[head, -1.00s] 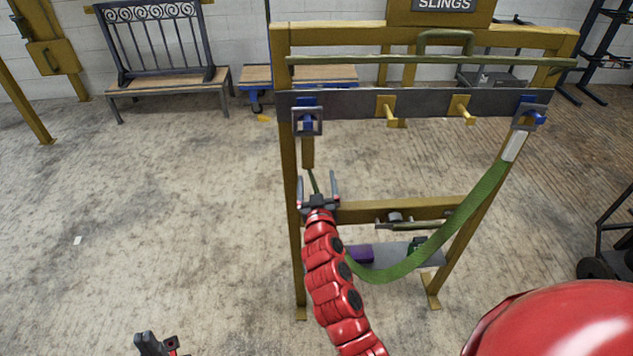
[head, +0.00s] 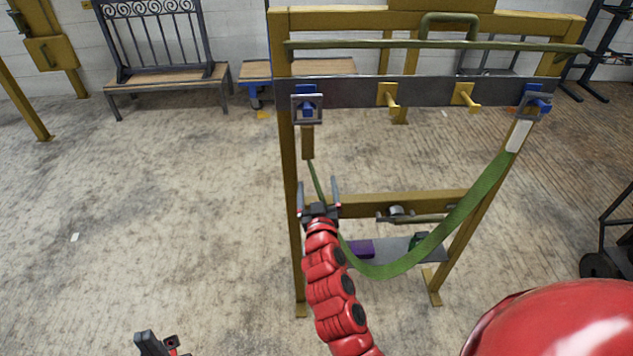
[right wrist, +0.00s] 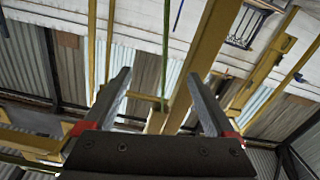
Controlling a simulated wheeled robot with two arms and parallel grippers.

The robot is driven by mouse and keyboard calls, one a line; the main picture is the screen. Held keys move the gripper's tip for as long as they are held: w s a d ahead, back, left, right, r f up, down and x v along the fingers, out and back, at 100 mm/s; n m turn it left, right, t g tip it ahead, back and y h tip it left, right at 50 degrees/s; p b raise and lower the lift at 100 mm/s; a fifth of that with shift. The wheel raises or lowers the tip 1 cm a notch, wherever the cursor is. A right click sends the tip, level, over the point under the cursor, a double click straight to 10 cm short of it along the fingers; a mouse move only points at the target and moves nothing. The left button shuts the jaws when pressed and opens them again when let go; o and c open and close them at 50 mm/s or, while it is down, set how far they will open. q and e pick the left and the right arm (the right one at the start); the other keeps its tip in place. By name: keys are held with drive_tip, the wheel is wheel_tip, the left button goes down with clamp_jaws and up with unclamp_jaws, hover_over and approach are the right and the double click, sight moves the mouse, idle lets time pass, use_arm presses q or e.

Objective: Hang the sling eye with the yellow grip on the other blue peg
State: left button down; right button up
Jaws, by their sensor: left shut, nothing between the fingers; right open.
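The green sling (head: 459,216) hangs in a loop across the yellow rack. Its square metal eye with the yellow grip (head: 307,141) below it is at the left blue peg (head: 308,106) and looks to be around it. The other square eye, above a white sleeve (head: 518,136), is at the right blue peg (head: 540,104). My right gripper (head: 319,194) is open and empty, below the yellow grip and apart from it. Its open fingers (right wrist: 160,95) also show in the right wrist view. My left gripper (head: 150,343) is shut at the bottom left edge, far from the sling.
Two yellow pegs (head: 388,96) stand between the blue ones on the grey bar (head: 350,92). A low shelf (head: 392,249) carries a purple block (head: 361,249). A bench (head: 165,80) stands behind left. The floor left of the rack is mostly clear.

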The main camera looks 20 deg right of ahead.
drive_tip(key=b+v, duration=0.2)
drive_tip(key=v, duration=0.5)
drive_tip(key=shift+s+b, duration=0.35)
drive_tip(key=shift+a, duration=0.15)
idle(1.1)
